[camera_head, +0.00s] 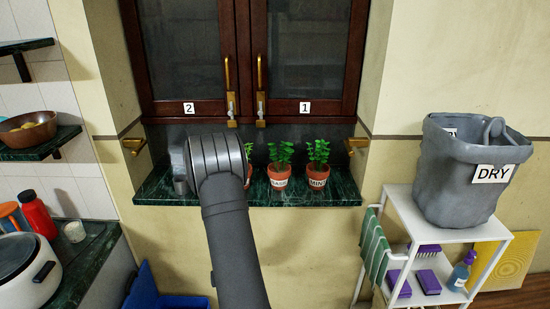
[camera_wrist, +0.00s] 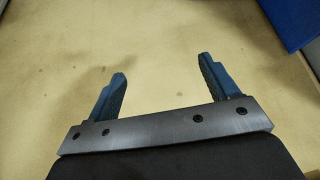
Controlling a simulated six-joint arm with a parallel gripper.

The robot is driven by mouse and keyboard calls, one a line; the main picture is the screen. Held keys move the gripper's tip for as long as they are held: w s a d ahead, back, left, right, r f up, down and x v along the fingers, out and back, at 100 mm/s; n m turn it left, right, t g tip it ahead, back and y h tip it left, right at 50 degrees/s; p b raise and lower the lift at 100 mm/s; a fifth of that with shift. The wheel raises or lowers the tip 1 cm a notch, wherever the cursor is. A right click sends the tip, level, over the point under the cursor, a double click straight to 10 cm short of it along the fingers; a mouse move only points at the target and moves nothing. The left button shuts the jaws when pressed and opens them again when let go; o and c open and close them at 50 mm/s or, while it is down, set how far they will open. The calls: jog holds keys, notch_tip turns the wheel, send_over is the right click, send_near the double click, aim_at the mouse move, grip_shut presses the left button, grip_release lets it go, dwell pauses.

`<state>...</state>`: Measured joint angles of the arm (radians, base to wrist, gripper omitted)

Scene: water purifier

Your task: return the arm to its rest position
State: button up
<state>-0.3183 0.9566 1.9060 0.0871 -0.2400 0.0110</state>
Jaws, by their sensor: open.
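My gripper (camera_wrist: 165,80) shows in the wrist view with its two blue fingers spread apart and nothing between them. Behind the fingers is a plain yellowish surface. In the head view my arm rises from the bottom centre and its rounded wrist covers the left part of the green marble window sill (camera_head: 335,192). The fingers are hidden in that view.
Potted plants labelled BASIL (camera_head: 280,174) and MINT (camera_head: 317,176) stand on the sill, right of my wrist. A closed brown window (camera_head: 305,55) is behind. A grey DRY bucket (camera_head: 450,185) sits on a white shelf (camera_head: 410,207). A white cooker (camera_head: 25,270) is at lower left.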

jog(key=d+r+m, duration=0.1)
jog(key=d+r, duration=0.2)
jog(key=d, duration=0.3)
jog(key=d+r+m+h, duration=0.1)
jog(key=d+r, duration=0.3)
jog(key=d, duration=0.2)
jog(key=shift+w+d, duration=0.3)
jog(key=shift+d, duration=0.05)
jog(key=s+d+r+m+h, duration=0.1)
jog(key=s+d+r+m, duration=0.1)
jog(key=s+d+r, duration=0.65)
jog(key=s+d+r+m+h, duration=0.15)
jog(key=s+d+r, duration=0.4)
jog(key=r, duration=0.65)
jog(key=s+d+r+m+g, duration=0.1)
jog(key=s+r, duration=0.2)
jog(key=s, duration=0.4)
jog(key=s+d+r+m+g, duration=0.1)
jog(key=s+r+m, duration=0.15)
jog(key=s, duration=0.35)
jog(key=s+a+f+n+t, duration=0.1)
jog(key=s+a+f, duration=0.1)
jog(key=s+a, duration=0.3)
jog(key=shift+s+a+f+n, duration=0.2)
jog(key=shift+s+a+n, duration=0.1)
jog(key=shift+a+n, duration=0.1)
